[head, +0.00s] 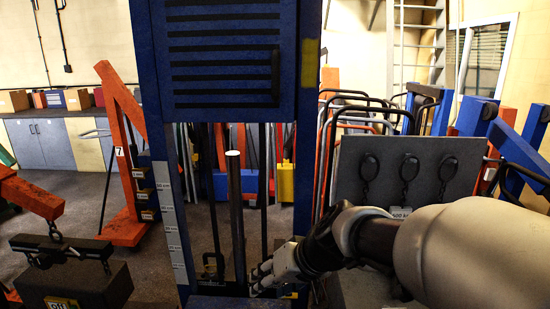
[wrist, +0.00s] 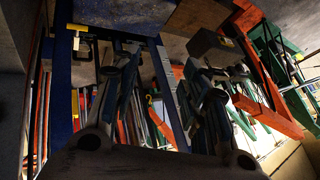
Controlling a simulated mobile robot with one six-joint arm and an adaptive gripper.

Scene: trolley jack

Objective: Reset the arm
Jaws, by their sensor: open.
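My arm reaches in from the right in the head view. My gripper (head: 265,277) is at the lower middle, just right of a dark upright rod (head: 237,215) with a pale top. I cannot tell if it touches the rod. In the wrist view the two fingers of my gripper (wrist: 168,65) stand well apart, with no object seen held between them. A blue upright frame (head: 155,120) with a slotted blue panel (head: 225,55) rises around and above the rod. The wrist view is tilted and dark, and the frame (wrist: 62,80) shows there too.
A grey board (head: 375,180) with three black hanging pieces stands behind my arm. A dark block (head: 75,288) hangs from an orange arm (head: 30,195) at left. An orange stand (head: 122,225) and grey cabinets (head: 40,145) are behind. Some floor at left is clear.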

